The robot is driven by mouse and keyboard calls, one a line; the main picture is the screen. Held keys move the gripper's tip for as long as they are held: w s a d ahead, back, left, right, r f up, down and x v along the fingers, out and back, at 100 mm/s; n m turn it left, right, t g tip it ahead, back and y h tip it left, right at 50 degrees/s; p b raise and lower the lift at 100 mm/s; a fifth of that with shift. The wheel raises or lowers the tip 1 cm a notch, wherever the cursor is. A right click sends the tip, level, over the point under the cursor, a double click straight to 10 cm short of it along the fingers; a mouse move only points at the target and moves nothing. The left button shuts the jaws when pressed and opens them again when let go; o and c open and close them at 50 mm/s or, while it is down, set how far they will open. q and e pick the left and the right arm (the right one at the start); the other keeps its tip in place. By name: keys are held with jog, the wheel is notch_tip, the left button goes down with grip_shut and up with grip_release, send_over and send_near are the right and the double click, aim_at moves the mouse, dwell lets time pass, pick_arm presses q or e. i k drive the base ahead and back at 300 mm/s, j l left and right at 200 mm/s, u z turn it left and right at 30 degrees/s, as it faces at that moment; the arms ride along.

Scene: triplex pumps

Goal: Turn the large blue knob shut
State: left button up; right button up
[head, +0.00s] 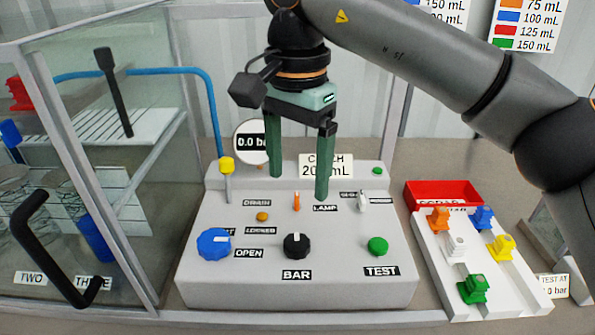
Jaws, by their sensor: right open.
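The large blue knob (212,245) sits at the front left of the grey control panel (330,288). A white mark shows on its right side. Beside it are an OPEN label (249,253) and, above that, another label partly hidden by the knob. My right gripper (298,187) hangs from above over the back middle of the panel, with its two green fingers apart and nothing between them. It is up and to the right of the blue knob and does not touch it. My left gripper is not in view.
The panel also carries a black BAR knob (296,245), a green TEST button (377,246), an orange lever (297,201) and a yellow-topped lever (227,168). A glass cabinet (140,215) stands close on the left. A white rack (440,270) with coloured pieces stands on the right.

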aim_at(214, 244)
jog(key=k, duration=1)
